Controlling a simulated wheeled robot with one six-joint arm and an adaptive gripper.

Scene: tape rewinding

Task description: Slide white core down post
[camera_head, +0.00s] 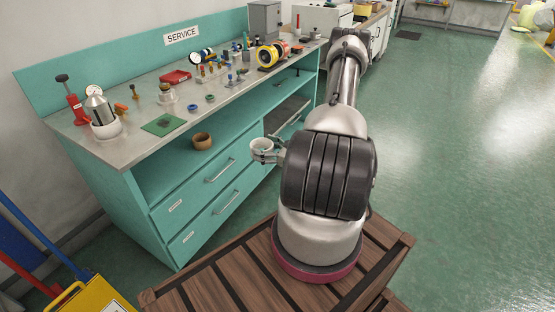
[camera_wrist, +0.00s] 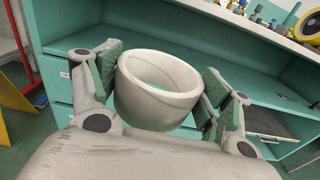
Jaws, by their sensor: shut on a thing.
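The white core (camera_wrist: 152,106) is a short, thick-walled ring with an open middle. My gripper (camera_wrist: 160,84) is shut on it, with one green-padded finger on each side. The core is tilted in the wrist view, and its open top shows. In the head view the white core (camera_head: 262,145) is held in the air in front of the teal bench (camera_head: 140,200), below the bench top and apart from it. I cannot make out a post for certain in either view; small upright pieces stand on the bench top.
A brown ring (camera_head: 202,141) sits on the open shelf under the bench top. Open floor lies to the right.

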